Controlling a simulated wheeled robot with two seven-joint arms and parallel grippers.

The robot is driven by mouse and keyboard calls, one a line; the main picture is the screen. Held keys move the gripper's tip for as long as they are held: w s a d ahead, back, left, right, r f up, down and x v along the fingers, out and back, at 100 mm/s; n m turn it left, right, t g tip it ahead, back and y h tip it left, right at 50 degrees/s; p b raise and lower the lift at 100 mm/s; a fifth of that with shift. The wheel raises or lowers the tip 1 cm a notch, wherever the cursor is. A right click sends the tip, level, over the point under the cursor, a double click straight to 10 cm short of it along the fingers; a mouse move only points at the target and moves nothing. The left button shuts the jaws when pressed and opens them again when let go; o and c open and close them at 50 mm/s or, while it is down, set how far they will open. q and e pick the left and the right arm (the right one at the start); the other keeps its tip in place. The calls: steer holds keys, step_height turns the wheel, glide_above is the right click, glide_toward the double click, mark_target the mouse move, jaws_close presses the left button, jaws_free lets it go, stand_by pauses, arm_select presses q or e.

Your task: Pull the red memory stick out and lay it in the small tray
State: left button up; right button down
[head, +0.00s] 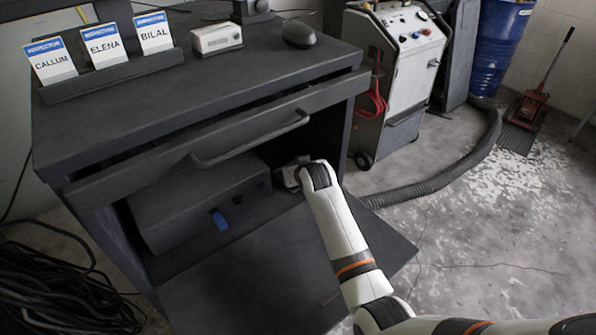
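I see no red memory stick in the head view. A blue stick-like piece (219,220) sticks out of the front of a dark computer box (190,207) inside the cabinet's open lower compartment. My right arm comes in from the lower right, and my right gripper (283,177) is at the right end of that box. The wrist largely hides the fingers and whatever is at them, so I cannot tell if it is open or holding something. I cannot make out a small tray. My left gripper is out of view.
A drawer with a bar handle (250,140) hangs above the compartment. A flap (240,280) lies folded down in front. Name cards (103,46), a white box (216,38) and a dark mouse (298,34) are on top. A wheeled machine (395,75) stands right.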

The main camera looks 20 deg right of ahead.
steer(key=shift+f, duration=0.3)
steer(key=c, duration=1.3)
jaws_free()
steer(key=p+v, duration=0.1)
steer(key=v, duration=1.1)
